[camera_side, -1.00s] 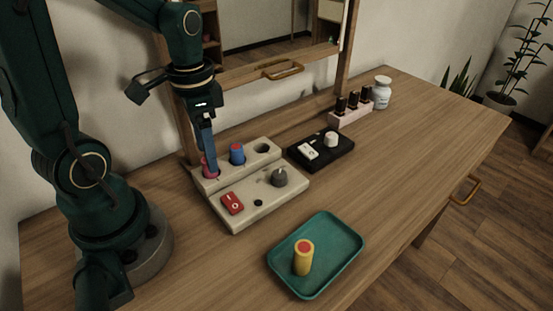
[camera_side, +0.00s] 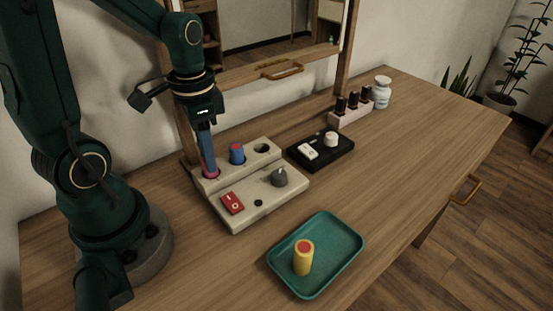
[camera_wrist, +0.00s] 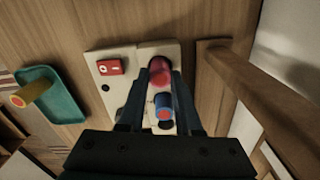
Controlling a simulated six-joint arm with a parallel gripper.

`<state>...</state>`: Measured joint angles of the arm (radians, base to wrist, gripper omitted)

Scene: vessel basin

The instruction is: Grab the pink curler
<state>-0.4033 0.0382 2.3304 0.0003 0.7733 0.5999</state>
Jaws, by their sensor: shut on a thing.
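The pink curler (camera_side: 210,171) is at the leftmost socket of the beige heater base (camera_side: 262,205) in the side view, largely hidden by my fingers. My gripper (camera_side: 207,162) reaches down from above and is shut on the pink curler. In the wrist view the pink curler (camera_wrist: 160,73) shows between my two fingertips (camera_wrist: 160,80). I cannot tell whether it is lifted off its seat. The blue curler (camera_side: 237,153) stands in the socket beside it, close to my fingers. It also shows in the wrist view (camera_wrist: 164,108).
An empty socket (camera_side: 263,149), a grey knob (camera_side: 279,177) and a red switch (camera_side: 232,203) are on the base. A yellow curler (camera_side: 303,258) stands on a green tray (camera_side: 345,262) in front. A black tray (camera_side: 340,151) lies to the right. The mirror frame (camera_side: 187,130) rises close behind.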

